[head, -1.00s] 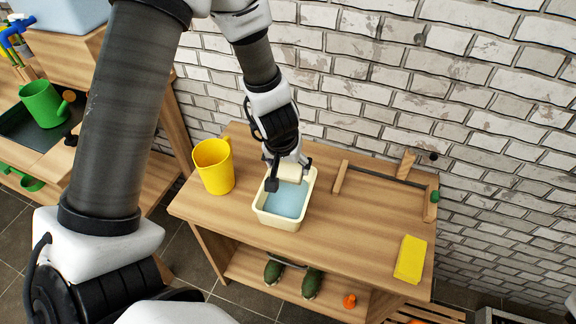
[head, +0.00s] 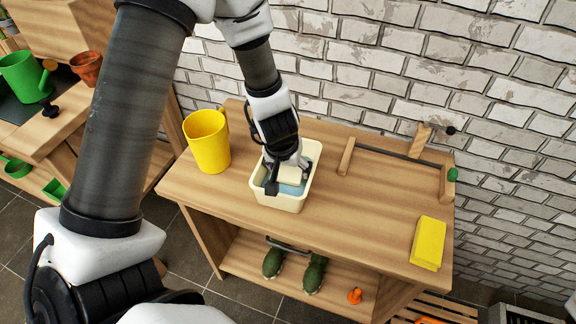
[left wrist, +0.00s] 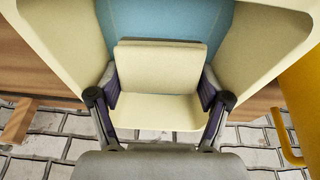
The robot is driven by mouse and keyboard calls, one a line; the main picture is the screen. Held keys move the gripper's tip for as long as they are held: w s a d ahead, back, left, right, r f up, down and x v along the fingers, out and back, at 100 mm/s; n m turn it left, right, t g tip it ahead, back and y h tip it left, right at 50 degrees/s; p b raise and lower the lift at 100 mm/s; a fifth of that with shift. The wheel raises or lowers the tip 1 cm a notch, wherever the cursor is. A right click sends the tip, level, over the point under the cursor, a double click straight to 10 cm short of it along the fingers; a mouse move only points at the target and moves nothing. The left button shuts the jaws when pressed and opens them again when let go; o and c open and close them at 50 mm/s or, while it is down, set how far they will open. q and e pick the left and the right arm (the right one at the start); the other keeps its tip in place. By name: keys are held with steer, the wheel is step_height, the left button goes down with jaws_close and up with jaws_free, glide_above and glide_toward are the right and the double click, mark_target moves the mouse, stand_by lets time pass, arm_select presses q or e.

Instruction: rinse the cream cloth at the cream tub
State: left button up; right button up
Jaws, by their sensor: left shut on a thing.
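The cream tub (head: 282,203) stands on the wooden bench top and holds blue water (head: 290,189). In the left wrist view the tub wall (left wrist: 255,40) and the blue water (left wrist: 160,20) show behind the cloth. My left gripper (head: 286,178) is down inside the tub, shut on the cream cloth (head: 295,177). In the left wrist view the left gripper (left wrist: 160,95) has a finger on each side of the folded cream cloth (left wrist: 160,68). How much of the cloth is in the water I cannot tell. My right gripper is not in view.
A yellow jug (head: 208,142) stands just left of the tub. A rail on wooden posts (head: 398,155) and a yellow block (head: 428,243) are to the right. A brick wall (head: 480,80) closes the back. The bench's front middle (head: 340,225) is clear.

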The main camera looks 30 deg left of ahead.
arm_select(q)
steer(key=shift+f, duration=0.3)
steer(key=shift+r, duration=0.1)
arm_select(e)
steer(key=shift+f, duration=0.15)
